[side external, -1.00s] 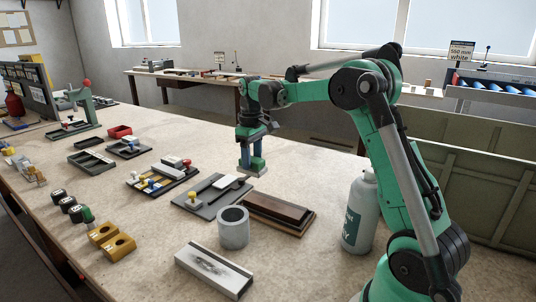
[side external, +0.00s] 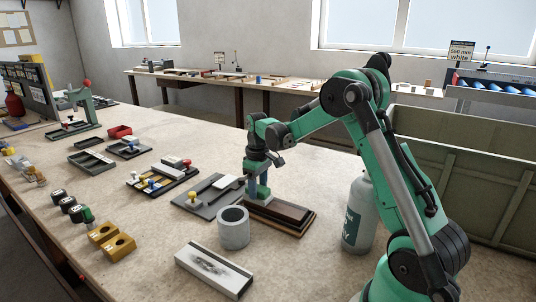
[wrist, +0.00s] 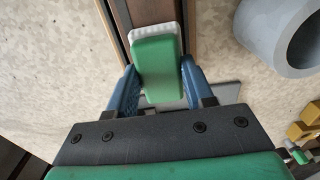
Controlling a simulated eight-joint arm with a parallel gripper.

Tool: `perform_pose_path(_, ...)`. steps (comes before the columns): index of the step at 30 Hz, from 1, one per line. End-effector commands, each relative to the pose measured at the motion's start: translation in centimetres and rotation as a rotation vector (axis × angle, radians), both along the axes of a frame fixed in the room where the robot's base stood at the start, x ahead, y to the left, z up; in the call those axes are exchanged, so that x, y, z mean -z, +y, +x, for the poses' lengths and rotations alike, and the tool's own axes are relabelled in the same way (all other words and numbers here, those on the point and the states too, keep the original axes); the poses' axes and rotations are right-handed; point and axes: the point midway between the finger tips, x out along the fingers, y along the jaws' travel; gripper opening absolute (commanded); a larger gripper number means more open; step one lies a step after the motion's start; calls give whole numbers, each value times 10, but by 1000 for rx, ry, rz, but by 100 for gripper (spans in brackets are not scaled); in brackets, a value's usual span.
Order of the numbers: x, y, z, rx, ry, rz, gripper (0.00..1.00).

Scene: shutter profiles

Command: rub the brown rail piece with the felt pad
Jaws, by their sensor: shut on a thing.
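The brown rail piece (side external: 285,212) lies in a wooden holder on the bench, and part of it also shows at the top of the wrist view (wrist: 151,10). My gripper (side external: 257,187) is shut on the felt pad, a green block with a white underside (wrist: 156,60). The blue fingers grip the green block from both sides in the wrist view. The pad is at the left end of the rail piece, over it or on it. I cannot tell if the white felt touches the brown surface. The pad and fingers hide that end.
A grey hollow cylinder (side external: 234,228) stands close in front of the holder. A grey board with a yellow knob (side external: 208,194) lies to its left. A white bottle (side external: 358,215) stands to the right. A pale block with a dark smear (side external: 213,270) lies at the front.

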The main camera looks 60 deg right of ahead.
Motion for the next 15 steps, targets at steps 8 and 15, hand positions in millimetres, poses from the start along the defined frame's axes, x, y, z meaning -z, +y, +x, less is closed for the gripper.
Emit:
perform_pose_path(8, 0, 0, -26, 1, 1, 0, 0)
perform_pose_path(15, 0, -1, -48, 2, 1, 0, 0)
